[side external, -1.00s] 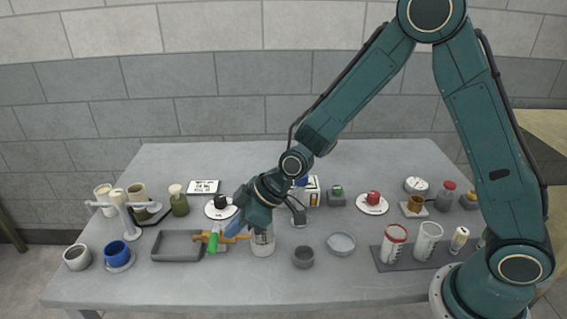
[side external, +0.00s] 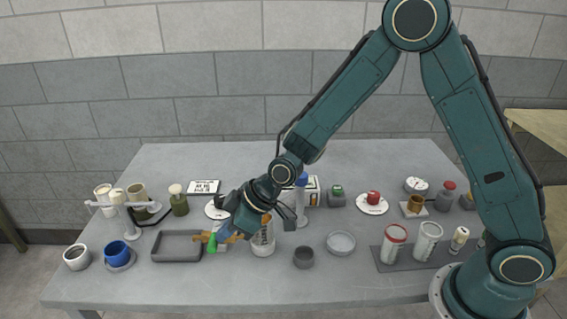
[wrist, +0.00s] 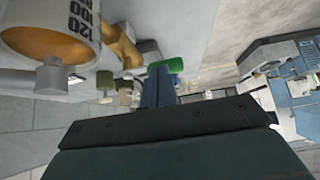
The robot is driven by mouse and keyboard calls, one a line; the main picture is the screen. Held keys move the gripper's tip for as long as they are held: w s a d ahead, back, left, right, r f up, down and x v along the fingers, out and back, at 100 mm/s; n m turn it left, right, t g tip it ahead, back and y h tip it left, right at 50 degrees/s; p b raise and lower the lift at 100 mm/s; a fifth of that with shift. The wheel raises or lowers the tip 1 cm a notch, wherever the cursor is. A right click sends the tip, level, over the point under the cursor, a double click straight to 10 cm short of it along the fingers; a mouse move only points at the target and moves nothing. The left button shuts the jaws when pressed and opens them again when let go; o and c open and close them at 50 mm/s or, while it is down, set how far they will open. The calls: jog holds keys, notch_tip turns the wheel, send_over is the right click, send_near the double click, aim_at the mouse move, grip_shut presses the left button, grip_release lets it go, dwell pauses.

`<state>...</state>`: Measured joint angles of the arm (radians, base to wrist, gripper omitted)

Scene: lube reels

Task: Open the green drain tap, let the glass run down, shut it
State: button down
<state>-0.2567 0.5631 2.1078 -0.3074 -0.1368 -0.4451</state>
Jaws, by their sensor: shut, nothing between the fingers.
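The green drain tap handle (side external: 212,243) sits on a brass tap body (side external: 203,236) at the front left of the table. It also shows in the wrist view (wrist: 176,65), just past the fingertips. A graduated glass (side external: 264,241) stands just right of the tap. In the wrist view the glass (wrist: 82,42) shows black numbers and amber inside; its liquid level cannot be read. My gripper (side external: 222,231) is shut and empty, its blue fingers right beside the green handle. Whether they touch it, and whether the tap is open, I cannot tell.
A grey tray (side external: 178,247) lies left of the tap. A dark cup (side external: 303,257) and a shallow dish (side external: 341,243) stand to the right. A blue cup (side external: 118,254) is further left. Several bottles and plates line the back. The front table strip is clear.

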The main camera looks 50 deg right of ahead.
jog(key=shift+w+a+m+t+h, duration=0.1)
jog(key=shift+a+m+t+h, duration=0.2)
jog(key=shift+a+m+h, duration=0.35)
dwell(0.3)
jog(key=shift+w+a+m+t+h, duration=0.2)
jog(key=shift+a+m+h, duration=0.1)
jog(key=shift+m, duration=0.4)
jog(key=shift+w+a+m+t+h, duration=0.15)
jog(key=shift+m+t+h, duration=0.1)
jog(key=shift+m, duration=0.4)
jog(key=m+h, duration=0.1)
jog(key=m, duration=0.1)
jog(key=w+a+m+h, duration=0.1)
jog(key=shift+w+a+m+t, duration=0.15)
jog(key=shift+a+m+t, duration=0.1)
jog(key=shift+m, duration=0.15)
jog(key=w+m+h, duration=0.1)
jog(key=m+h, duration=0.1)
jog(key=w+m+g+h, duration=0.1)
jog(key=m, duration=0.2)
jog(key=w+m+h, duration=0.1)
jog(key=m+h, duration=0.1)
jog(key=m, duration=0.1)
jog(key=shift+w+a+h, duration=0.3)
jog(key=shift+w+a, duration=0.05)
jog(key=shift+a, duration=0.05)
jog(key=shift+d, duration=0.2)
jog(key=shift+s+d, duration=0.15)
jog(key=shift+d, duration=0.45)
